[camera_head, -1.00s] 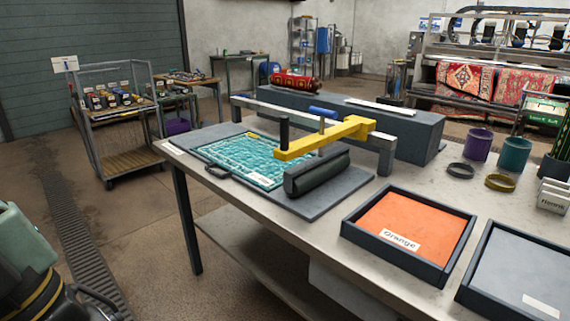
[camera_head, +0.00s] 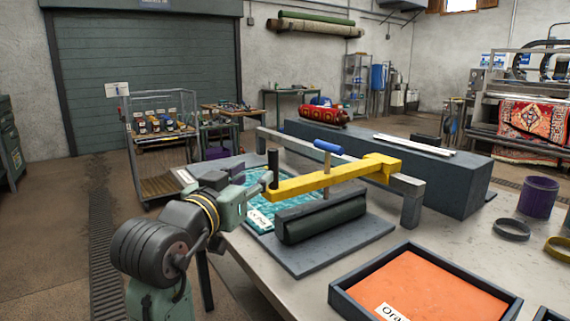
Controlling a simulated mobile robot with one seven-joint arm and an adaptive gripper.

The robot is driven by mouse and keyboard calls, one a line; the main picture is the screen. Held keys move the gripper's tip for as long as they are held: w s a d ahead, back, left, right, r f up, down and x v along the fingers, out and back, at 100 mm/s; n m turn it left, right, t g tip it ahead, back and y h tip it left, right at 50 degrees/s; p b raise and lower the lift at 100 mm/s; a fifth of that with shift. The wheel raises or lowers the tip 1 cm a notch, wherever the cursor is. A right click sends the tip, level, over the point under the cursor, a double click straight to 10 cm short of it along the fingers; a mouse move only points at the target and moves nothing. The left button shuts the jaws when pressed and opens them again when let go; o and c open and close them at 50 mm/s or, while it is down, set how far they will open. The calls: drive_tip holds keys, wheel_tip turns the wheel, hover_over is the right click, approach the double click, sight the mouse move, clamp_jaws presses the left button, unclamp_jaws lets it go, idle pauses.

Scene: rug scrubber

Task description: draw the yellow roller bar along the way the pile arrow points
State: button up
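The yellow roller bar (camera_head: 325,180) lies across the bench, with a black upright grip (camera_head: 273,168) at its left end and a blue handle (camera_head: 328,146) near its middle. A dark roller (camera_head: 322,217) sits below it on a grey board (camera_head: 345,246). A teal pile sample (camera_head: 286,204) with a white label (camera_head: 262,218) lies on the board, partly hidden by the bar and my arm. No pile arrow can be made out. My gripper (camera_head: 264,183) is just left of the black grip's lower end; contact and finger opening cannot be told.
An orange-filled tray (camera_head: 425,291) stands at the front right. A grey rail (camera_head: 411,206) and long dark block (camera_head: 458,180) are behind the bar. A purple cup (camera_head: 538,197) and dark ring (camera_head: 511,229) are at the right. A wheeled cart (camera_head: 160,181) stands left, beyond the bench.

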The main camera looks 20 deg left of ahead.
sight(271, 163)
drive_tip(key=w+p, duration=0.1)
drive_tip(key=w, duration=0.6)
drive_tip(key=w+p, duration=0.1)
drive_tip(key=w, duration=0.2)
drive_tip(key=shift+w+d+p, duration=0.3)
drive_tip(key=shift+d, duration=0.1)
clamp_jaws()
idle(0.4)
